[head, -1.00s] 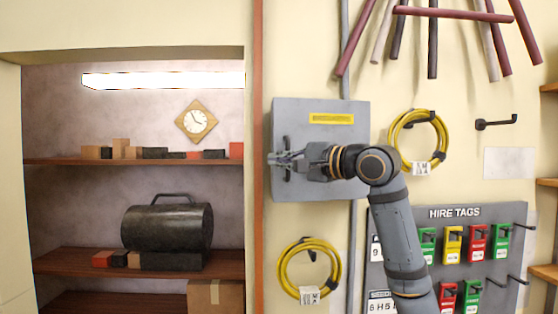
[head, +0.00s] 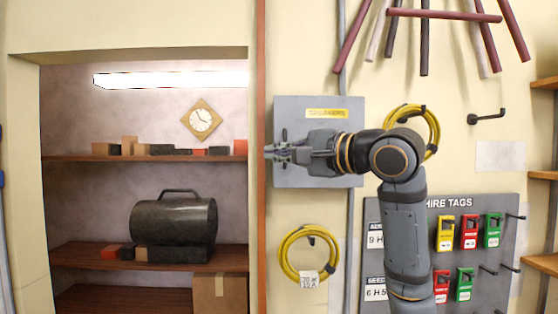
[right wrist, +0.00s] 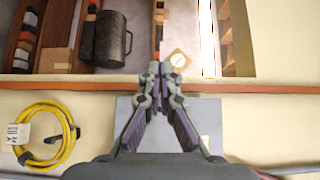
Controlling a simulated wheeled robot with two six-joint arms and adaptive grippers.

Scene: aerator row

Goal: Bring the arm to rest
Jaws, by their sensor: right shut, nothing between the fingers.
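My right arm rises from the lower right in the head view. Its gripper (head: 276,152) points left, in front of the grey wall box (head: 345,110) with a yellow label, and covers part of the box. In the right wrist view the fingers (right wrist: 160,68) are together with nothing between them, and the grey box (right wrist: 205,110) lies behind them. A dark handle on the box (head: 284,134) shows just above the gripper in the head view. I cannot tell whether the gripper touches the box. My left gripper is not in view.
Yellow cable coils hang above right (head: 433,130) and below (head: 283,255) the arm. A hire tags board (head: 508,260) stands behind the forearm. Left is an alcove with shelves (head: 75,256), a dark cylinder heater (head: 180,222) and a clock (head: 200,119). An empty hook (head: 487,118) sticks out at right.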

